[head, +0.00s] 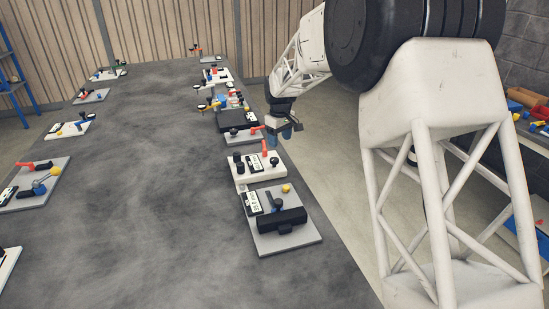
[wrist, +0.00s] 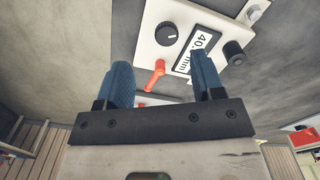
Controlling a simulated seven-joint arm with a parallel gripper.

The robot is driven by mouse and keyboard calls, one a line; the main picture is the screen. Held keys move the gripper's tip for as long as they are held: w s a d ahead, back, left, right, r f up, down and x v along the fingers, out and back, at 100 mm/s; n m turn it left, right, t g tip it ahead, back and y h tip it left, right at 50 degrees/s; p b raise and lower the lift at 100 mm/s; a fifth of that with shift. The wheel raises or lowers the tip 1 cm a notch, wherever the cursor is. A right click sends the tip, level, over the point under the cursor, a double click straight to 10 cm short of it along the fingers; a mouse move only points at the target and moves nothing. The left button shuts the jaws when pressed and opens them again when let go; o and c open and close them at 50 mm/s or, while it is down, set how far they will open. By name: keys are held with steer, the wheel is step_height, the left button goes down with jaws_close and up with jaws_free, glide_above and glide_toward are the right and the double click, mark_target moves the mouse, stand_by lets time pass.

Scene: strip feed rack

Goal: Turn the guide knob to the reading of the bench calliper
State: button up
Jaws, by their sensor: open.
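My gripper (head: 285,133) is open and empty, with two blue fingers (wrist: 160,85) spread apart in the wrist view. Beyond the fingertips is a white unit (wrist: 150,15), also seen in the head view (head: 250,178). It carries a round black knob (wrist: 166,33) with a white pointer mark, a readout (wrist: 197,44) starting "40" and ending "mm", a red lever (wrist: 153,73) and a plain black knob (wrist: 234,48). The readout's last digits are hard to read. My gripper is apart from the unit. I cannot tell which item is the bench calliper.
A grey unit (head: 265,240) with a black block (head: 282,221) and yellow ball (head: 286,188) stands nearer on the table (head: 150,180). More units line the right edge behind, and others the left edge. The table's middle is clear.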

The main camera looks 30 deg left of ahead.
mark_target(274, 159)
steer(key=shift+a+f, duration=0.35)
steer(key=shift+a, duration=0.2)
steer(key=shift+a+f, duration=0.3)
steer(key=shift+a, duration=0.25)
steer(key=shift+f, duration=0.1)
steer(key=shift+f, duration=3.8)
steer(key=c, duration=0.9)
